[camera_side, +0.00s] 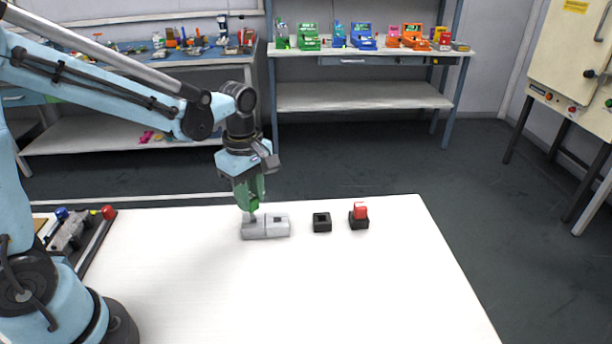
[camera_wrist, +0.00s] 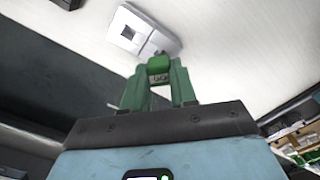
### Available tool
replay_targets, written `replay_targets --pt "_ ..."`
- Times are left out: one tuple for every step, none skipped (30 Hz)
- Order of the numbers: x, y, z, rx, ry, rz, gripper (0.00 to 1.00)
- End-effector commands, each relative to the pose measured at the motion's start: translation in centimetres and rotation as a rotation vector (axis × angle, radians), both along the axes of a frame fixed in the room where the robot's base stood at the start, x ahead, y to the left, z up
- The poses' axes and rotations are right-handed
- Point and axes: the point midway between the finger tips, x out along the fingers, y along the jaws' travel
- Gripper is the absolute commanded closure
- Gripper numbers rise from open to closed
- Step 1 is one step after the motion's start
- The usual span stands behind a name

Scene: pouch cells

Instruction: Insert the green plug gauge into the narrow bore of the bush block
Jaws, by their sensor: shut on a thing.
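The grey bush block (camera_side: 279,230) lies on the white table, with a dark square bore open in its right half. In the wrist view the block (camera_wrist: 127,16) shows this open bore, and the near part of the block is by the gauge. My gripper (camera_side: 251,204) has green fingers and is shut on the green plug gauge (camera_wrist: 158,63), directly above the block's left half. A short grey piece shows below the fingers at the block's left top. I cannot tell whether the gauge's tip is inside the bore or only above it.
An empty black holder (camera_side: 322,226) stands right of the block. Beside it a black holder (camera_side: 359,224) carries a red plug gauge (camera_side: 360,210). A tool rack (camera_side: 88,245) lies at the table's left. The front and right of the table are clear.

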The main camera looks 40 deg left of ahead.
Motion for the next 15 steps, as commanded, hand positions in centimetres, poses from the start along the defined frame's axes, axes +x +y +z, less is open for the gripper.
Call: replay_targets --pt "0.0 0.0 0.0 0.0 0.0 0.0 1.0" --pt "0.0 0.0 0.0 0.0 0.0 0.0 1.0" --pt "0.0 0.0 0.01 0.0 0.0 0.0 1.0" --pt "0.0 0.0 0.01 0.0 0.0 0.0 1.0" --pt "0.0 0.0 0.01 0.0 0.0 0.0 1.0" --pt "0.0 0.0 0.0 0.0 0.0 0.0 1.0" --pt "0.0 0.0 0.0 0.0 0.0 0.0 1.0" --pt "0.0 0.0 -0.02 0.0 0.0 0.0 1.0" --pt "0.0 0.0 -0.06 0.0 0.0 0.0 1.0" --pt "0.0 0.0 -0.11 0.0 0.0 0.0 1.0" --pt "0.0 0.0 -0.16 0.0 0.0 0.0 1.0" --pt "0.0 0.0 -0.24 0.0 0.0 0.0 1.0" --pt "0.0 0.0 -0.29 0.0 0.0 0.0 1.0" --pt "0.0 0.0 -0.35 0.0 0.0 0.0 1.0" --pt "0.01 0.0 -0.42 0.0 0.0 0.0 1.0"
